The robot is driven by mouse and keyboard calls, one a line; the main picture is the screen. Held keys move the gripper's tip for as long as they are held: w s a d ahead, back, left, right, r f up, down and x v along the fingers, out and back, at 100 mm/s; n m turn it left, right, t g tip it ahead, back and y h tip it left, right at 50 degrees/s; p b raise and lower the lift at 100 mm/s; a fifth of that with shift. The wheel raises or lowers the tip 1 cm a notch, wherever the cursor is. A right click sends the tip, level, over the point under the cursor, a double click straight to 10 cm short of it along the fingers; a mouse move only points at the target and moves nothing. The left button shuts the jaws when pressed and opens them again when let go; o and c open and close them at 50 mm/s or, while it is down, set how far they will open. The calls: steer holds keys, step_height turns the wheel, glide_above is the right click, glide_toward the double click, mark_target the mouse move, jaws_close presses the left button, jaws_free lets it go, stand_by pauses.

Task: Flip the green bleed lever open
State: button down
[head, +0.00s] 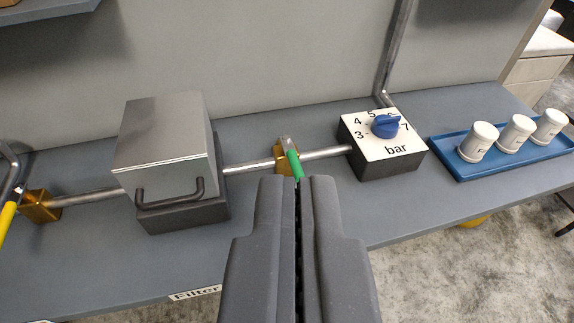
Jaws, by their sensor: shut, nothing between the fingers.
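The green bleed lever (295,164) sits on a brass valve block (279,158) on the pipe in the middle of the head view. The lever has a bare metal upper end and a green grip that points toward me. My gripper (298,180) is shut and empty, its fingertips right at the near end of the green grip in the picture. The fingertips may hide the lever's tip. I cannot tell whether they touch it.
A grey metal box with a handle (165,150) stands left of the valve. A gauge box with a blue knob (385,126) stands right. A blue tray (464,165) holds white cups. A yellow lever (7,218) is at far left. The bench front (130,265) is clear.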

steer(key=w+a+f+g+h+p, duration=0.15)
steer(key=w+f+g+p, duration=0.3)
steer(key=w+p, duration=0.7)
steer(key=n+g+h+p, duration=0.2)
steer(key=g+p, duration=0.3)
steer(key=p, duration=0.6)
glide_toward(293, 158)
steer(key=s+a+r, duration=0.2)
steer(key=s, duration=0.2)
steer(key=shift+w+a+f, duration=0.2)
steer(key=shift+f, duration=0.2)
steer(key=shift+f, duration=0.15)
steer(key=x, duration=0.9)
steer(key=shift+w+d+f, duration=0.15)
steer(key=shift+w+d, duration=0.1)
steer(key=shift+w, duration=0.05)
